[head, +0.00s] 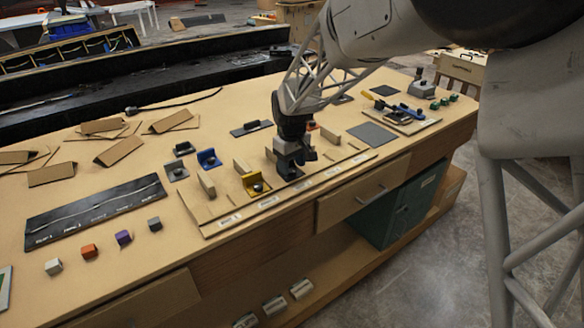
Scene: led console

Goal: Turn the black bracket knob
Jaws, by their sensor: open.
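My gripper (287,160) points down over the right part of a long wooden board on the workbench. A black bracket (290,174) with a dark knob is right beneath it and partly hidden by it. The fingers are at the bracket's height or just above; I cannot tell whether they touch the knob. The gripper is open. A yellow bracket (256,189) with a dark knob sits just left of it on the board. A blue bracket (208,160) and a dark grey bracket (176,171) stand further left.
Upright wooden dividers (207,185) stand between the brackets. A grey plate (372,135) lies to the right, with blue-handled parts (408,110) beyond. A black sheet (95,211), small coloured blocks (123,238) and cardboard wedges (118,153) lie left. The bench's front edge is close.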

